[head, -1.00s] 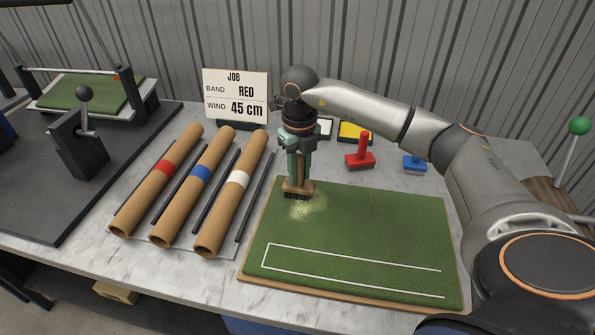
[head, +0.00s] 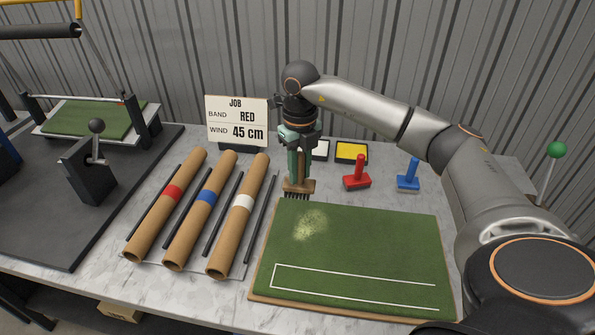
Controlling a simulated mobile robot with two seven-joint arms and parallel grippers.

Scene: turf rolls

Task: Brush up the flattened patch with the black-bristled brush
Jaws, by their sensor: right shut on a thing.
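The pale flattened patch (head: 310,223) lies near the back left corner of the green turf mat (head: 370,250) and shows in full. My right gripper (head: 299,164) is shut on the wooden brush (head: 299,186), holding it upright with its black bristles pointing down. The brush is behind the patch, at the mat's back left edge, apart from the patch. I cannot tell whether the bristles touch anything. My left gripper is not in view.
Cardboard tubes with red (head: 173,192), blue (head: 206,199) and white (head: 242,203) bands lie left of the mat among dark rods. A red-handled tool (head: 356,173) and a blue one (head: 409,175) stand behind the mat. A job sign (head: 237,122) stands at the back.

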